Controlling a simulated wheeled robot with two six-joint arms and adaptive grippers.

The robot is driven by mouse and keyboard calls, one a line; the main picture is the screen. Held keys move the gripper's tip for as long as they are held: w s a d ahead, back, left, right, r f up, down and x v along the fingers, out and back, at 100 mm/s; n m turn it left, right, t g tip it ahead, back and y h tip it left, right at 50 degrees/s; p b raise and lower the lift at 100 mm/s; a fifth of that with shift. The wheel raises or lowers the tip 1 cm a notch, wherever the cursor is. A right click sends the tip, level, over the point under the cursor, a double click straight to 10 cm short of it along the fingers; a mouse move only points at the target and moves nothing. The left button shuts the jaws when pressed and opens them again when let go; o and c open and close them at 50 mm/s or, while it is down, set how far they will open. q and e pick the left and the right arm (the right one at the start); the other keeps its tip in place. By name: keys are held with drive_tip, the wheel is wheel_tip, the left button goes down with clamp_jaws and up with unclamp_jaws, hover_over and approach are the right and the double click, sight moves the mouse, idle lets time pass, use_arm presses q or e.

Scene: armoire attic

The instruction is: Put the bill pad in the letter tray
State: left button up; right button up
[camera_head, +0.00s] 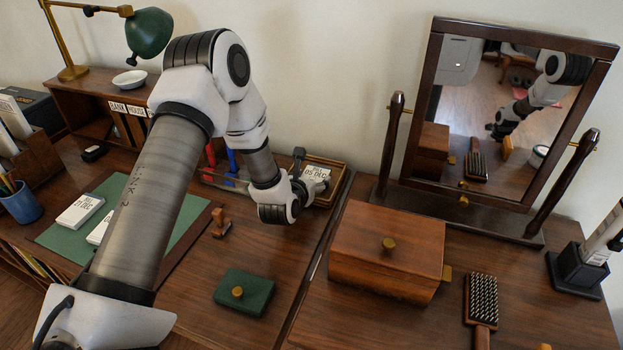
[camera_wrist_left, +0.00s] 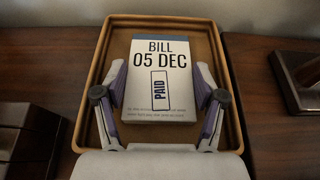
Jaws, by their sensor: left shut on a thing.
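The bill pad (camera_wrist_left: 160,75), white with a dark blue top edge, reads "BILL 05 DEC" and bears a blue PAID stamp. In the left wrist view it lies flat between the fingers of my left gripper (camera_wrist_left: 160,92), which is shut on its sides. The pad is within the outline of the tan letter tray (camera_wrist_left: 165,20); I cannot tell whether it touches the floor. In the head view the pad (camera_head: 317,172) shows beside my left gripper (camera_head: 304,180), over the tray (camera_head: 341,177) at the desk's back right. The wrist partly hides the tray.
Other white pads (camera_head: 80,211) lie on a green mat (camera_head: 62,243). A wooden stamp (camera_head: 220,226) and a green knobbed box (camera_head: 243,296) stand before the tray. Red and blue items (camera_head: 231,163) stand left. A wooden box (camera_head: 385,262) and mirror (camera_head: 500,120) are right.

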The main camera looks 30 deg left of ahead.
use_arm(q)
drive_tip(key=shift+f+b, duration=0.2)
drive_tip(key=shift+b, duration=0.1)
drive_tip(key=o, duration=1.2)
drive_tip(key=shift+c, duration=0.2)
drive_tip(key=shift+r, duration=0.15)
drive_tip(key=shift+r+p, duration=0.25)
drive_tip(key=shift+p, duration=0.25)
drive_tip(key=b+v, duration=0.1)
drive_tip(key=v, duration=1.1)
drive_tip(key=shift+f, duration=0.15)
